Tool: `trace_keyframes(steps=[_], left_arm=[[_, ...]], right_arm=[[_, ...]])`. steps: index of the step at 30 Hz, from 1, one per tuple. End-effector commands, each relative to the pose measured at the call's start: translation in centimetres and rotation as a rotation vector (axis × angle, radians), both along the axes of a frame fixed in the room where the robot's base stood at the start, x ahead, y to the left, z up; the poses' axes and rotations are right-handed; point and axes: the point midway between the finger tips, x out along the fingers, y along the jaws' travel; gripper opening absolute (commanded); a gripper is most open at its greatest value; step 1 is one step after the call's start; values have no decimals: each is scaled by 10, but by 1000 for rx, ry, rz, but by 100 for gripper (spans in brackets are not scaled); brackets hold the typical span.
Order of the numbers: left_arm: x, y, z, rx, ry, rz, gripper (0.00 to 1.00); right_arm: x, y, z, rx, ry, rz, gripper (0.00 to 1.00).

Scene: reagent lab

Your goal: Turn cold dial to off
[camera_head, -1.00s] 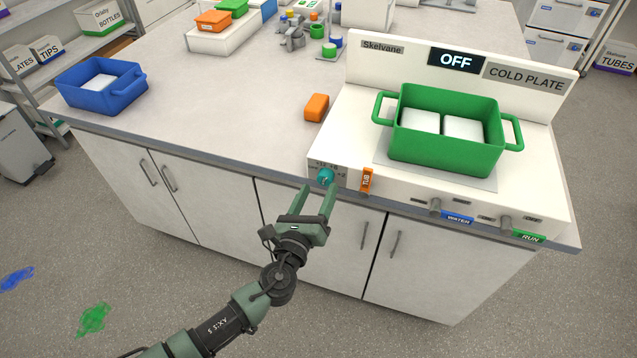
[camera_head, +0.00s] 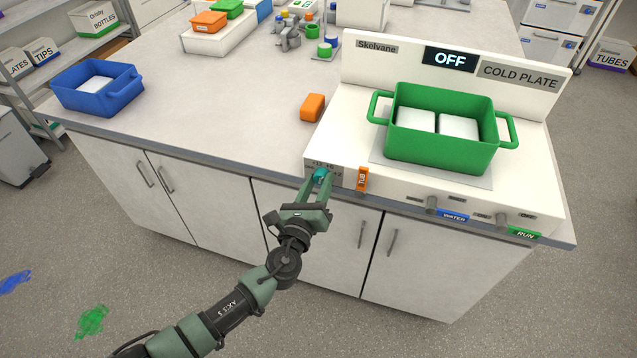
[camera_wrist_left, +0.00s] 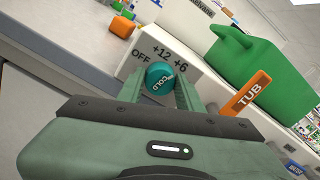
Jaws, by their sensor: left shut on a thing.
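The teal cold dial (camera_head: 320,176) is on the front left of the white cold plate (camera_head: 345,150). In the left wrist view the dial (camera_wrist_left: 160,78) carries the word COLD, with OFF, +12 and +6 printed around it. My left gripper (camera_head: 318,184) is shut on the dial, with a green finger on each side; it also shows in the left wrist view (camera_wrist_left: 159,90). The display (camera_head: 450,59) on the back panel reads OFF. My right gripper is not in view.
An orange TUB tag (camera_head: 362,180) sticks out just right of the dial. A green tub (camera_head: 440,145) with white blocks stands on the plate. An orange block (camera_head: 312,107) and a blue tub (camera_head: 95,97) are on the bench.

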Motion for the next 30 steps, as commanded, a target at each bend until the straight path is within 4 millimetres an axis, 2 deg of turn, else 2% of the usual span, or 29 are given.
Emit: trace_keyframes(steps=[11,30], left_arm=[[0,0,-4,-171,54,0,0],[0,1,-4,-741,240,1,0]], right_arm=[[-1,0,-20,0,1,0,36],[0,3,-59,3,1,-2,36]])
